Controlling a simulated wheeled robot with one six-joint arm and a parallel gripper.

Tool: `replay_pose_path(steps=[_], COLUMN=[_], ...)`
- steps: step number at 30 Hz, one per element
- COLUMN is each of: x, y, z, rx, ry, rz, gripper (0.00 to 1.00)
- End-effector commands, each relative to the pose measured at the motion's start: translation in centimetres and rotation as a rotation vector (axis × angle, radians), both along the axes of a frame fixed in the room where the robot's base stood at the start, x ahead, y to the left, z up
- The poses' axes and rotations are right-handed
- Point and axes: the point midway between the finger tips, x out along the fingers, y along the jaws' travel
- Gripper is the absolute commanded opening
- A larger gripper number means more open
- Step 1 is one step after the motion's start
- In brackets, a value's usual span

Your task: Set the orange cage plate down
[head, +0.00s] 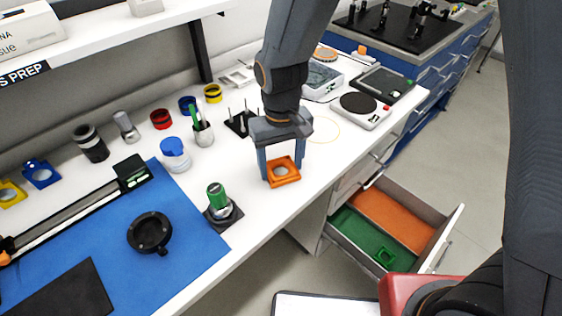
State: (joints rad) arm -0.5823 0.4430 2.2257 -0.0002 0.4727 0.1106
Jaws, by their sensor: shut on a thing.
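The orange cage plate (285,181) is a square orange block with a round opening in its middle. My gripper (284,172) points down over the white bench (236,184) near its front edge, with one finger on each side of the plate. It is shut on the orange cage plate. The plate is at or just above the bench top; I cannot tell whether it touches.
A green-topped post on a dark base (221,203) stands to the left. A blue mat (195,233) lies further left. A stirrer plate (360,108) stands behind right. An open drawer (390,222) juts out below the bench at right.

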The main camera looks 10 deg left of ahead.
Motion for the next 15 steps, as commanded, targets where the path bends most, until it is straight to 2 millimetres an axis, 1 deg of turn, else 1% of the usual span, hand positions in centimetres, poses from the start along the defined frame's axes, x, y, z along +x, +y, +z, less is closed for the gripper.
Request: replay_pose_path(steps=[9, 10, 12, 13, 15], x=[0.03, 0.03, 0.03, 0.03, 0.02], y=[0.0, 0.0, 0.01, 0.01, 0.01], z=[-0.27, -0.25, -0.21, -0.21, -0.2], rx=[0.0, 0.0, 0.0, 0.0, 0.0], ry=[0.0, -0.001, -0.001, -0.001, -0.001], rz=[0.0, 0.0, 0.0, 0.0, 0.0], gripper=[0.37, 0.65, 0.77, 0.8, 0.8])
